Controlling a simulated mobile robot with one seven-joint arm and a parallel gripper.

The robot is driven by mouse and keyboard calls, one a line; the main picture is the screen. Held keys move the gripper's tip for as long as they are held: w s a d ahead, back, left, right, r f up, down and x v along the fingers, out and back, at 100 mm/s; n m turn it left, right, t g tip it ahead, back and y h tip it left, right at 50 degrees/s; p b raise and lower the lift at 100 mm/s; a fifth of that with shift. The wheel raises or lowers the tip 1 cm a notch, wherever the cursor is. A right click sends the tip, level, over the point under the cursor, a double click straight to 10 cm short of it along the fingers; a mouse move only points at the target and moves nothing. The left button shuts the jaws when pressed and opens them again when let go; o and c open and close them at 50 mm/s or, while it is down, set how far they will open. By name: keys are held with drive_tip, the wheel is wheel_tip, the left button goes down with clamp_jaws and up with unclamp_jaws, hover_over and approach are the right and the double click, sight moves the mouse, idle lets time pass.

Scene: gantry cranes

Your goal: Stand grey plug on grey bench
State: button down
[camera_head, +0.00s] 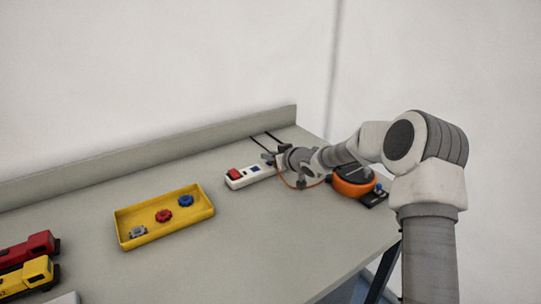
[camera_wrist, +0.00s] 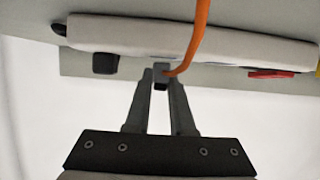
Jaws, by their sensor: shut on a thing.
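My gripper (camera_head: 277,160) is at the far right part of the grey bench (camera_head: 300,262), at the right end of a white power strip (camera_head: 247,178). In the wrist view my gripper (camera_wrist: 161,76) is shut on the grey plug (camera_wrist: 161,70), a small block between the fingertips. An orange cord (camera_wrist: 200,30) runs from the plug. The white strip (camera_wrist: 230,40) lies just beyond the plug in that view; I cannot tell whether they touch. In the head view the plug is not clearly visible behind the gripper.
An orange cable reel (camera_head: 352,182) stands beside my arm at right. A yellow tray (camera_head: 130,241) holds red, blue and grey parts. A red truck (camera_head: 30,249) and a yellow truck (camera_head: 27,278) stand at left. Black cables run behind the strip. The bench front is clear.

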drive_tip(key=shift+f, duration=0.35)
drive_tip(key=c, duration=0.8)
unclamp_jaws()
drive_tip(key=shift+r, duration=0.1)
drive_tip(key=shift+o, duration=0.2)
drive_tip(key=shift+b, duration=0.45)
drive_tip(key=p+v, duration=0.3)
drive_tip(key=v, duration=1.3)
drive_tip(key=shift+s+d+p, duration=0.3)
drive_tip(key=shift+s+p, duration=0.05)
drive_tip(key=shift+p, duration=0.05)
drive_tip(key=shift+o, duration=0.4)
drive_tip(key=shift+s+d+r, duration=0.1)
drive_tip(key=shift+s, duration=0.25)
drive_tip(key=b+x, duration=0.1)
drive_tip(key=x, duration=0.4)
drive_tip(key=b+x, duration=0.1)
drive_tip(key=x, duration=0.5)
drive_tip(key=shift+s+a, duration=0.2)
drive_tip(key=shift+a, duration=0.1)
drive_tip(key=shift+w+d+b+x, duration=0.1)
drive_tip(key=shift+b+x, duration=0.05)
drive_tip(key=shift+x, duration=0.9)
drive_tip(key=shift+w+d+b+x, duration=0.1)
drive_tip(key=shift+x, duration=0.95)
drive_tip(key=shift+w+d+b+x, duration=0.1)
drive_tip(key=shift+d+b+x, duration=0.05)
drive_tip(key=shift+x, duration=0.9)
